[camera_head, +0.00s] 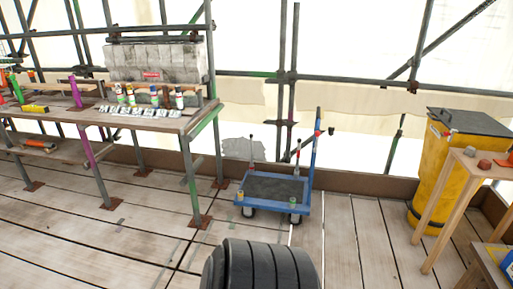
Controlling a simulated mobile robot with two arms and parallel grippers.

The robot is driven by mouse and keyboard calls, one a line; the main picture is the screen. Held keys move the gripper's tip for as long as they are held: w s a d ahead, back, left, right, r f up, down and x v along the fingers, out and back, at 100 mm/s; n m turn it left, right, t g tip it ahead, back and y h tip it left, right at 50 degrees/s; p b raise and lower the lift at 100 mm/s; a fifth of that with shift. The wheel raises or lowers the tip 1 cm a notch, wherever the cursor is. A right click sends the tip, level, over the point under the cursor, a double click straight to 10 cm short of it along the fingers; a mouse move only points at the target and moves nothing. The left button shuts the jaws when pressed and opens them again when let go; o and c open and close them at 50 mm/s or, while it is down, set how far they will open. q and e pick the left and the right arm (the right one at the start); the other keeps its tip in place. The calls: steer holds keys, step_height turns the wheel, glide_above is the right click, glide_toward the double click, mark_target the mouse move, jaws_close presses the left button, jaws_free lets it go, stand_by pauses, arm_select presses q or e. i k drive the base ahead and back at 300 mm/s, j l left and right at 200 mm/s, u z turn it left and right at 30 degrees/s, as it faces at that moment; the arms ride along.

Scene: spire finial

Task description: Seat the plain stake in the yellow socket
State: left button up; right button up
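A low blue cart (263,212) with a dark bed stands on the plank floor near the middle. Thin upright posts rise at its back: a slim pale one with a dark top (251,151) at the left, and a reddish-white one (297,160) at the right beside a taller blue bar (313,145). A small yellow-green piece (240,195) sits at the front left corner, and another small piece (293,203) at the front right. I cannot tell which is the yellow socket or the plain stake. Neither gripper is in view.
A scaffold workbench (155,121) at left holds bottles, stone blocks and tools. A yellow bin (439,178) with a dark lid and a wooden stand (463,165) are at right. Scaffold poles and a low board line the back. Floor planks (345,235) right of the cart are clear.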

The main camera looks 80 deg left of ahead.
mark_target(277, 191)
steer(key=j+u, duration=0.15)
steer(key=u, duration=0.3)
steer(key=i+j+u, duration=0.1)
steer(key=u, duration=0.35)
steer(key=j+u, duration=0.15)
steer(key=u, duration=0.3)
steer(key=i+j+u, duration=0.1)
steer(key=u, duration=0.3)
steer(key=i+u, duration=0.15)
steer(key=u, duration=0.3)
